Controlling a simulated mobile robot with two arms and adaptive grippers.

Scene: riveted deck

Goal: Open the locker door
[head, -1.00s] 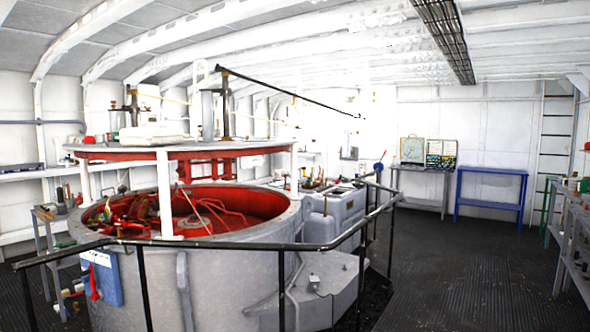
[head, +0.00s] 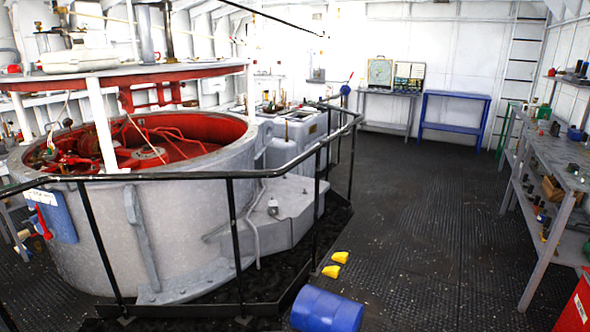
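No locker or locker door can be made out in the head view. A red box-like surface with a pale marking (head: 578,308) is cut off at the lower right corner, and I cannot tell what it is. Neither of my grippers shows in the view.
A black railing (head: 231,230) surrounds the large grey round tank (head: 170,240) on the left. A blue drum (head: 326,310) lies at the bottom centre, near yellow pieces (head: 335,264). A grey shelf bench (head: 550,165) lines the right. The dark deck (head: 430,220) between is open.

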